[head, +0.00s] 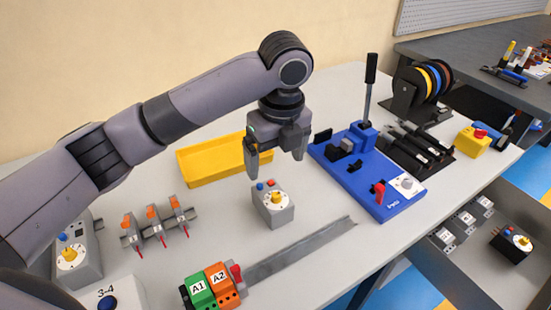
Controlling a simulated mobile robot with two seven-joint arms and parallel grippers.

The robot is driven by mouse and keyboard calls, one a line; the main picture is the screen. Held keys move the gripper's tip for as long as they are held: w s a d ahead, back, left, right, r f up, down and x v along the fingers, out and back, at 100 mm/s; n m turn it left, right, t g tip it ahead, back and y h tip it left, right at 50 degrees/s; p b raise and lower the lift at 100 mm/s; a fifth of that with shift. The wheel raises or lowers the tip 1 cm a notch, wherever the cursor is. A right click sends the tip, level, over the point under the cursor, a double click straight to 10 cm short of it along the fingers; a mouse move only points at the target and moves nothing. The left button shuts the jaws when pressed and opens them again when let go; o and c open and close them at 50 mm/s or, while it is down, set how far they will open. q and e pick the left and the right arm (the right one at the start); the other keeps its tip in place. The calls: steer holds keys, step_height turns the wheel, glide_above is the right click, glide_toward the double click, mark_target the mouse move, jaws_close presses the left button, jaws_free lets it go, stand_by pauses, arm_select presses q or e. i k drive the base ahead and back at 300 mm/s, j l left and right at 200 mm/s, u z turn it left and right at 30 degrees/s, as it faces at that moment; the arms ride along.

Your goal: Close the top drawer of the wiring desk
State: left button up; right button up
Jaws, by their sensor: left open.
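The wiring desk (322,248) has a pale grey top. An open drawer (460,284) sticks out from its front edge at the lower right. The drawer's front panel is not clearly visible, cut off by the picture edge. My left gripper (277,164) is open and empty, pointing down above the desk between the yellow tray and the blue bender, well away from the drawer. My right gripper is not in view.
A yellow tray (190,166), a grey box with a yellow knob (273,206), a blue bender (345,178) with an upright lever and a cable spool rack (421,88) stand on the desk. A metal rail (300,250) lies near the front. Another workbench (470,55) stands behind right.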

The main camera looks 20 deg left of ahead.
mark_target(475, 277)
steer(key=k, duration=1)
